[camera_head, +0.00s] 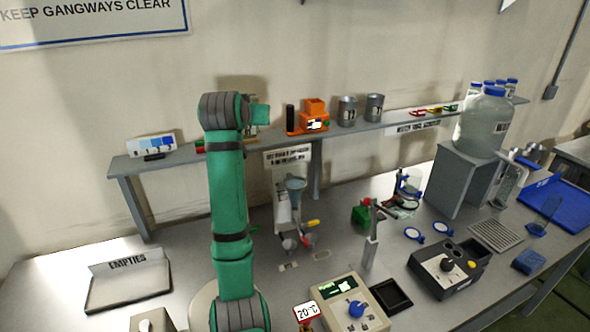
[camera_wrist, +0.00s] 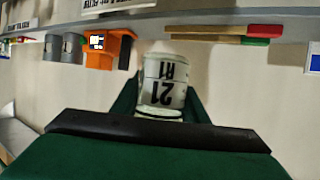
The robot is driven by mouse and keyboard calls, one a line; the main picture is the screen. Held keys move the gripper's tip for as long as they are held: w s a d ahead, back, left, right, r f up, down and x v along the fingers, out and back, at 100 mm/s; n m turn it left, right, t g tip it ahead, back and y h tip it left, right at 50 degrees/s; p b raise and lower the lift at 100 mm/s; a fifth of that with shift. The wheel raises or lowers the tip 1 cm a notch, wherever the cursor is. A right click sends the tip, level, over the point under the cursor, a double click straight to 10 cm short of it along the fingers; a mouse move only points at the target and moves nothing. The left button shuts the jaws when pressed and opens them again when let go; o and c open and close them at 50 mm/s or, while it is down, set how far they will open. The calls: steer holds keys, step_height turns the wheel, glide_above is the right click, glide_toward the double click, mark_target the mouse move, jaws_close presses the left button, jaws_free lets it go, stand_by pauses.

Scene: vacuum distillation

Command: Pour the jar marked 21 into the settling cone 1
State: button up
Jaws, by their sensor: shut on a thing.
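The jar marked 21 (camera_wrist: 163,84) is a pale, whitish jar with black print. My gripper (camera_wrist: 160,98) is shut on it, with a green finger on each side. The wrist view is upside down, and the jar's print is upside down with it, so the jar looks about upright. In the camera_head view my arm hides most of the gripper and jar. A grey-blue cone (camera_head: 296,185), apparently settling cone 1, stands on a bench mount below the shelf, right of my arm. A tap with red and yellow parts is under it. Its contents cannot be made out.
A wall shelf (camera_head: 360,132) carries an orange device (camera_head: 314,115) and two grey cans (camera_head: 347,110). An empties tray (camera_head: 128,289) is at the left. A hotplate-like instrument (camera_head: 350,300) is at the front. A large clear bottle (camera_head: 487,122) stands on a grey block at the right.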

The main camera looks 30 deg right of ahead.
steer(key=s+a+r, duration=0.1)
steer(key=s, duration=0.7)
steer(key=s+a+r, duration=0.2)
steer(key=s, duration=0.5)
steer(key=shift+s+a, duration=0.15)
steer(key=shift+s, duration=0.2)
stand_by(0.4)
